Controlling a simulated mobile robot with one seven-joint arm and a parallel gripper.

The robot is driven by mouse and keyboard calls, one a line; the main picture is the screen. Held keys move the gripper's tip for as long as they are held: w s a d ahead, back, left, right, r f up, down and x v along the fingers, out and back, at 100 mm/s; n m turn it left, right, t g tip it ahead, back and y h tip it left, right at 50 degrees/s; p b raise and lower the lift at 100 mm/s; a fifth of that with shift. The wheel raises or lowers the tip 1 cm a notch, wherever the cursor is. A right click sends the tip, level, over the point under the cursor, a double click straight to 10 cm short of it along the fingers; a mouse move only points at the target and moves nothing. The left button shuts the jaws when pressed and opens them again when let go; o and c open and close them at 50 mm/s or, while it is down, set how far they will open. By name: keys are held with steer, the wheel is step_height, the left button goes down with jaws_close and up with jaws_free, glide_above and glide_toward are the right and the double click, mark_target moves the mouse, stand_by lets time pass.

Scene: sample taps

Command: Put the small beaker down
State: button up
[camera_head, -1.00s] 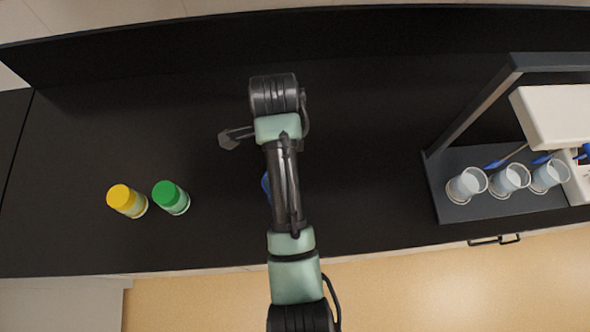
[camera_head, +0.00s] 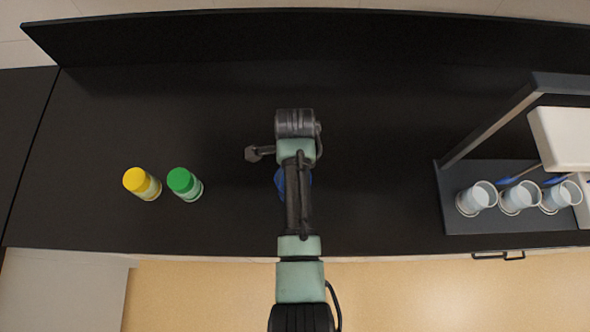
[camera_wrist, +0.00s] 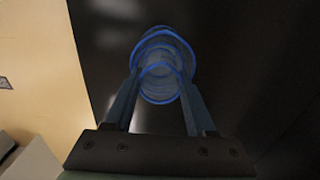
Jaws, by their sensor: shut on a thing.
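The small beaker (camera_wrist: 160,48) is clear with blue rims and lines. In the wrist view it sits between the two fingers of my gripper (camera_wrist: 160,88), which is shut on it. Dark worktop shows behind it. I cannot tell whether its base touches the worktop. In the head view my arm covers the gripper and most of the beaker; only a blue patch (camera_head: 280,183) shows beside the arm link.
A yellow-capped bottle (camera_head: 143,184) and a green-capped bottle (camera_head: 185,184) stand left on the black worktop (camera_head: 230,215). Several clear cups (camera_head: 477,198) stand on a grey rack base (camera_head: 455,222) at right. The worktop between is clear around my arm.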

steer(key=shift+f, duration=0.5)
steer(key=o, duration=1.3)
steer(key=shift+r, duration=0.1)
steer(key=shift+r+p, duration=0.35)
steer(key=shift+r, duration=0.45)
steer(key=shift+r+b, duration=0.35)
steer(key=shift+b, duration=0.05)
steer(key=shift+r+p, duration=0.45)
steer(key=shift+r, duration=5)
